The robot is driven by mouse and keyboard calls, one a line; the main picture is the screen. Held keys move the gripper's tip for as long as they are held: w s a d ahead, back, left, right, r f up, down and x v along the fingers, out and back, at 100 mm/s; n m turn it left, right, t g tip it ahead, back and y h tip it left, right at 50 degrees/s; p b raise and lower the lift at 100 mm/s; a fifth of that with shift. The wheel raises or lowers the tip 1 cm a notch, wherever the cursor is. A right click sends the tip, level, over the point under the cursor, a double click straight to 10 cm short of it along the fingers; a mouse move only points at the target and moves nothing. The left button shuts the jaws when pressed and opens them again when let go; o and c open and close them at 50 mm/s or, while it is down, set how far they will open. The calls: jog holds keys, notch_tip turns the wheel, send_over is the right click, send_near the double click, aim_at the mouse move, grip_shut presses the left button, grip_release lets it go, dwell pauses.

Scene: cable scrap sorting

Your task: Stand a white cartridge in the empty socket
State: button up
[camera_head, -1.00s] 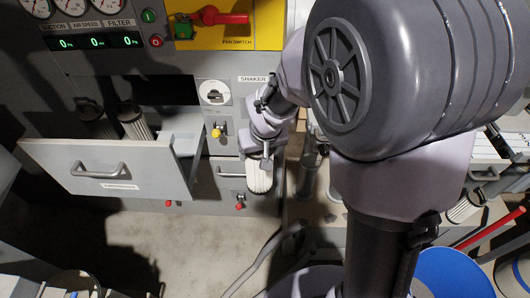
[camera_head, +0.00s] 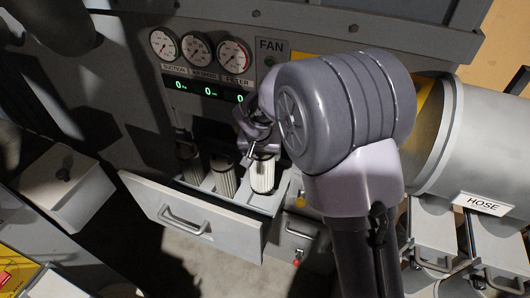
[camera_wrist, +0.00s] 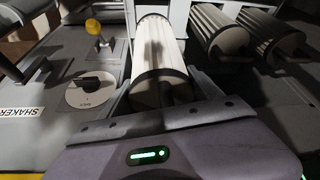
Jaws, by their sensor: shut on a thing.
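My gripper (camera_head: 263,152) is shut on the top end of a white pleated cartridge (camera_head: 262,178). The cartridge is upright at the right end of the open drawer (camera_head: 185,217). In the wrist view the held cartridge (camera_wrist: 159,58) runs away from the gripper body. Two other cartridges stand in the drawer to its left, a pale one (camera_head: 223,175) and a shadowed one (camera_head: 190,166). The socket under the held cartridge is hidden, and I cannot tell whether the cartridge's lower end is seated or just above it.
Gauges (camera_head: 197,50) and green displays sit on the panel behind the drawer. The wrist view shows the shaker knob (camera_wrist: 90,91) and a yellow knob (camera_wrist: 93,27) beside the held cartridge. A large hose cylinder (camera_head: 480,140) is at the right.

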aim_at(262, 176)
notch_tip(262, 176, down, 10)
jog(key=b, duration=0.5)
jog(key=shift+b, duration=0.4)
jog(key=shift+f+b, duration=0.5)
jog(key=shift+b, duration=0.2)
jog(key=shift+b, duration=0.3)
jog(key=o, duration=2.2)
jog(key=shift+s, duration=0.1)
jog(key=shift+c, duration=0.2)
jog(key=shift+r, duration=0.1)
